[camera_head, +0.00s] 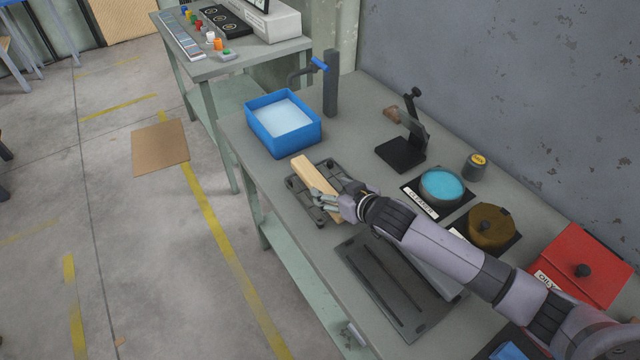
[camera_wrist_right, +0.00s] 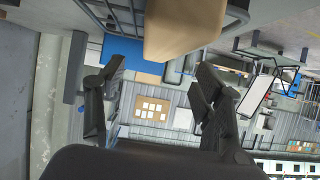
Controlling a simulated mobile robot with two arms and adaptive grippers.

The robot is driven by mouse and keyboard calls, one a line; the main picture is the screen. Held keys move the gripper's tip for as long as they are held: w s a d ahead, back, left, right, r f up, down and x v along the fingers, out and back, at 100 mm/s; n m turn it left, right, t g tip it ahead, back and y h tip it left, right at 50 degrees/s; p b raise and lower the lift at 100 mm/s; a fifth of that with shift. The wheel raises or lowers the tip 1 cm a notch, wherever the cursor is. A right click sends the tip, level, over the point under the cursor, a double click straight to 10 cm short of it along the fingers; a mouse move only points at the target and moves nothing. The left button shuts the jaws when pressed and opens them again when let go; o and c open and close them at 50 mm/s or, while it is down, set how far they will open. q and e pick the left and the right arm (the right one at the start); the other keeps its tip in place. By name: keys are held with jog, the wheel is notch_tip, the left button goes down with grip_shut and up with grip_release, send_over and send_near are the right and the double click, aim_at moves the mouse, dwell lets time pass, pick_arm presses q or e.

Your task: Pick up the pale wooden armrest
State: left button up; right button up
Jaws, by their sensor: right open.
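The pale wooden armrest (camera_head: 306,172) is a long block lying in a dark metal cradle (camera_head: 293,193) on the grey-green workbench. My right gripper (camera_head: 318,198) is at the armrest's near part, and its fingers hide some of it. In the right wrist view the armrest (camera_wrist_right: 185,28) shows at the top, beyond the open fingers of my right gripper (camera_wrist_right: 160,75). The space between the fingers looks empty. I cannot tell whether a finger touches the wood. My left gripper is not in view.
A blue bin (camera_head: 283,140) stands behind the cradle, near a dark post (camera_head: 330,85). A black stand (camera_head: 401,152), a teal-filled dish (camera_head: 441,186), a brown round pot (camera_head: 490,228) and a red box (camera_head: 580,265) line the wall side. A dark slotted tray (camera_head: 385,290) lies in front.

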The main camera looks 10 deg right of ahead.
aim_at(321, 184)
jog(key=shift+w+a+f, duration=0.15)
jog(key=shift+w+a, duration=0.1)
jog(key=shift+w, duration=0.1)
jog(key=shift+w+a+f, duration=0.1)
jog(key=shift+w, duration=0.15)
jog(key=p+x, duration=0.1)
jog(key=x, duration=0.3)
jog(key=shift+f, duration=0.15)
jog(key=shift+w+f, duration=0.2)
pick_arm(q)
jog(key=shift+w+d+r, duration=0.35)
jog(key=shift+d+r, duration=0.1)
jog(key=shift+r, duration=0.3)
pick_arm(e)
jog(key=shift+c, duration=0.6)
jog(key=c, duration=1.2)
